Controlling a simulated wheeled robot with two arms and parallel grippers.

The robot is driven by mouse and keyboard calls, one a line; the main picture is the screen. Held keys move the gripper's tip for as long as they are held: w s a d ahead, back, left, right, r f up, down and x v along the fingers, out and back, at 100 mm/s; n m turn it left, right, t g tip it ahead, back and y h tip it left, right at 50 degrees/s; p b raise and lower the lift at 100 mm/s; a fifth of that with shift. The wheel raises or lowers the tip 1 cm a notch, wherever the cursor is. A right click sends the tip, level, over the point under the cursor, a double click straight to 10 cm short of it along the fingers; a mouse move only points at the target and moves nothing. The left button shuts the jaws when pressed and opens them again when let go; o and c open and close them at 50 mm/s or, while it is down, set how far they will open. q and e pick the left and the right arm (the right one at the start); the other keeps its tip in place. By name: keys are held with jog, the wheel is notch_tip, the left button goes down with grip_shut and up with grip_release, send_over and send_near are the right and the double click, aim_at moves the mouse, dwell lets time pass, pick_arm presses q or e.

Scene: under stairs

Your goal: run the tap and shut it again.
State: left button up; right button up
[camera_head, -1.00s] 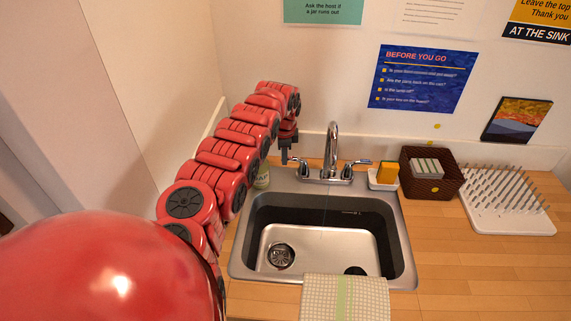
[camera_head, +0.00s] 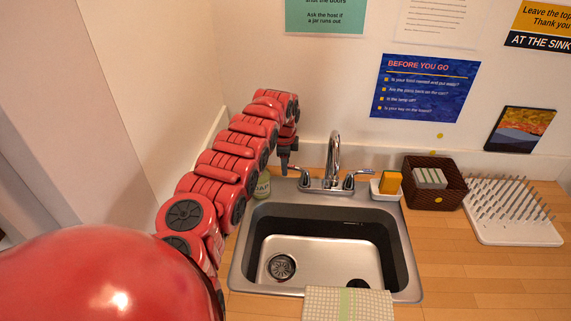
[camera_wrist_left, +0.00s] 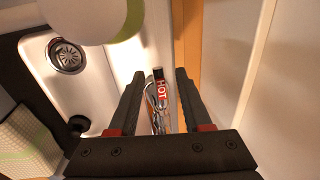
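The chrome tap (camera_head: 333,156) stands behind the sink (camera_head: 240,283), with one lever handle on each side. My left gripper (camera_head: 284,171) points down at the outer end of the left handle (camera_head: 303,178). In the left wrist view, that handle is marked HOT (camera_wrist_left: 160,92) and lies between the two fingertips. The gripper (camera_wrist_left: 158,78) is open there, with a gap on either side of the handle. The right handle (camera_head: 356,178) points outward to the right. I can make out no water under the spout now. My right gripper is not in view.
A sponge (camera_head: 390,182) in a holder, a brown basket (camera_head: 452,196) and a drying rack (camera_head: 520,231) stand right of the tap. A checked towel (camera_head: 330,306) hangs at the sink's front edge.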

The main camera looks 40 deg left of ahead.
pick_arm(q)
jog(key=shift+r, duration=0.4)
notch_tip(320, 180, up, 16)
jog(key=s+d+b, duration=0.1)
jog(key=s+b, duration=0.2)
jog(key=b, duration=0.1)
jog(key=shift+d+b, duration=0.35)
jog(key=shift+r, duration=0.1)
